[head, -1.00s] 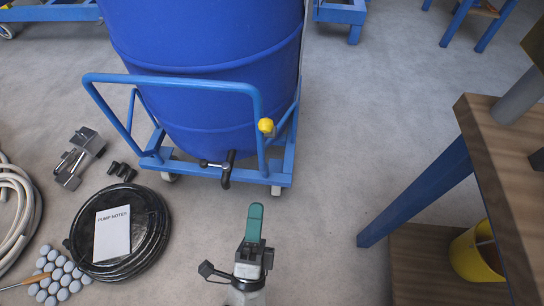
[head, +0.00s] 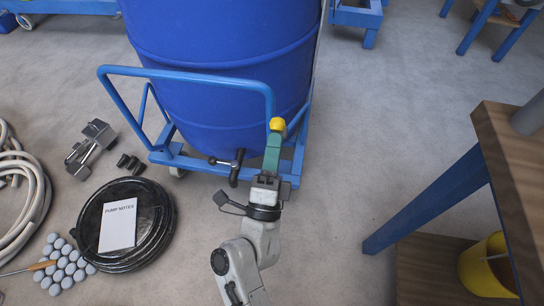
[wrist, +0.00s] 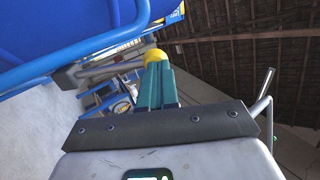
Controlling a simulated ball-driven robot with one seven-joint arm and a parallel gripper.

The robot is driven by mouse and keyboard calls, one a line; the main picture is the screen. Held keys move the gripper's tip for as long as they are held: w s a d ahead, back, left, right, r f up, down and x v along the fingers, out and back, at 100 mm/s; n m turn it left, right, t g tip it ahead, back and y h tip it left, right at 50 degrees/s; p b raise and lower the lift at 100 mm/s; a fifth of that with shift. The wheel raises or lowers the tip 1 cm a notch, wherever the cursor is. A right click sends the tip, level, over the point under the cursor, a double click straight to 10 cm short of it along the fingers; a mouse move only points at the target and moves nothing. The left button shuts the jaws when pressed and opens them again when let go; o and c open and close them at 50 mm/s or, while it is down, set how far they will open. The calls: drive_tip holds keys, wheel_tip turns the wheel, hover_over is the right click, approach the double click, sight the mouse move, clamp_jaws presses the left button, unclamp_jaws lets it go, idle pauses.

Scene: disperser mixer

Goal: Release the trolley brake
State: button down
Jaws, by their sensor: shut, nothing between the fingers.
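The blue trolley (head: 188,73) carries a large blue drum (head: 222,45) in the head view. A yellow knob (head: 277,124), which looks like the brake handle's end, sits by the right post of its push rail. My gripper (head: 274,140) has green fingers, shut, with their tips at or just below the knob. In the wrist view the yellow knob (wrist: 155,57) shows right beyond the green fingertips (wrist: 156,68); I cannot tell whether they touch. The knob's lever is mostly hidden behind my fingers. A black tap handle (head: 236,168) hangs at the drum's lower front.
A wooden-topped bench (head: 510,150) with a blue leg stands to the right, a yellow bucket (head: 488,265) on its lower shelf. A coiled black hose (head: 160,225) with a note (head: 118,225) and a pale hose (head: 35,200) lie at left. Floor between trolley and bench is clear.

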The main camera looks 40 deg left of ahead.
sight(276, 130)
idle(0.3)
drive_tip(key=shift+w+a+r+g+h+p, duration=0.3)
drive_tip(key=shift+w+r+p, duration=0.3)
drive_tip(key=shift+p, duration=1)
drive_tip(key=shift+w+a+r+g+h+p, duration=0.15)
drive_tip(key=shift+w+a+r+p, duration=0.4)
drive_tip(key=shift+p, duration=1)
drive_tip(key=shift+d+r, duration=0.1)
drive_tip(key=shift+d, duration=0.1)
drive_tip(key=shift+s, duration=0.1)
